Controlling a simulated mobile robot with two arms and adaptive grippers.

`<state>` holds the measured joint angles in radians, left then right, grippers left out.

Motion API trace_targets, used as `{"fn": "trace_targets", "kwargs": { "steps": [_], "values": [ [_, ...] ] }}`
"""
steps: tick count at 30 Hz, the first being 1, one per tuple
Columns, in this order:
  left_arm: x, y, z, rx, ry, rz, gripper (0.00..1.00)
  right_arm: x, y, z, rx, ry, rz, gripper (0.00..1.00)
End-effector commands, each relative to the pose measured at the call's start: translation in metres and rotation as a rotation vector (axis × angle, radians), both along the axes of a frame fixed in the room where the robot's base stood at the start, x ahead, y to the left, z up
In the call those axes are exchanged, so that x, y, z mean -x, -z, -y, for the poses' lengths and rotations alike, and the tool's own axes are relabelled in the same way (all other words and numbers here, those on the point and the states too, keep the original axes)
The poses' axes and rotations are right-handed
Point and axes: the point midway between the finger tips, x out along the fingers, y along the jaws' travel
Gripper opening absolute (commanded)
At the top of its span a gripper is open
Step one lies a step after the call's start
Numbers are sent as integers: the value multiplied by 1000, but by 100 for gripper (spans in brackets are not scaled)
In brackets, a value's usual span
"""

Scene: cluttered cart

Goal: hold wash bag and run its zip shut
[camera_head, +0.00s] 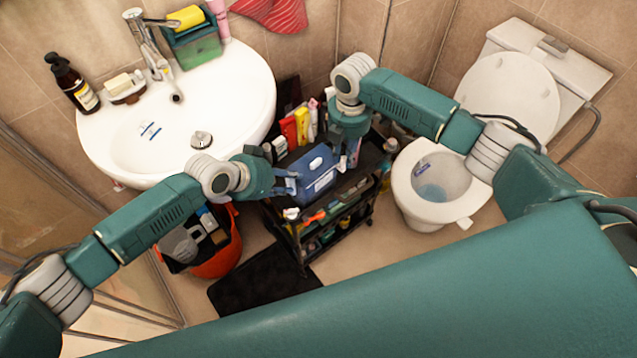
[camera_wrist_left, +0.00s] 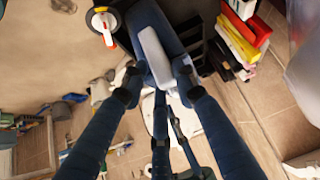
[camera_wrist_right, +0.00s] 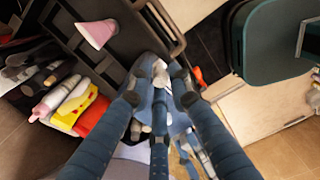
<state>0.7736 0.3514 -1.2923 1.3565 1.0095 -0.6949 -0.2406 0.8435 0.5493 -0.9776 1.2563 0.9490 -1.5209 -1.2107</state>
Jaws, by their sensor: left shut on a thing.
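The blue wash bag (camera_head: 319,170) lies on the top of the black cart, with a pale patch on its upper side. My left gripper (camera_head: 287,183) is shut on the bag's left end. In the left wrist view the bag (camera_wrist_left: 137,22) runs up from between the fingers (camera_wrist_left: 160,78), with a pale grey piece on it. My right gripper (camera_head: 346,158) is at the bag's right end. In the right wrist view a small whitish piece lies between its fingertips (camera_wrist_right: 160,85); whether they grip it is unclear. I cannot make out the zip or its pull.
Boxes and tubes, some red and yellow (camera_head: 302,122), stand behind the bag on the cart (camera_head: 368,160). The sink (camera_head: 235,110) is at the left and the toilet (camera_head: 425,205) at the right. An orange bucket (camera_head: 226,258) stands on the floor left of the cart.

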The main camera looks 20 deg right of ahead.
Motion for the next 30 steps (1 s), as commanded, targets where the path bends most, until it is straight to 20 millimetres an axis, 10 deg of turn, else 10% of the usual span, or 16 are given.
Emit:
{"fn": "trace_targets", "kwargs": {
  "steps": [14, 30],
  "values": [
    [0, 2, -2, -5, -1, -1, 0, -1, -9, -2, -3, -2, 2, 36],
    [1, 2, -1, -3, 0, -3, 0, 0, -109, -1, -2, -1, 3, 36]
  ]
}}
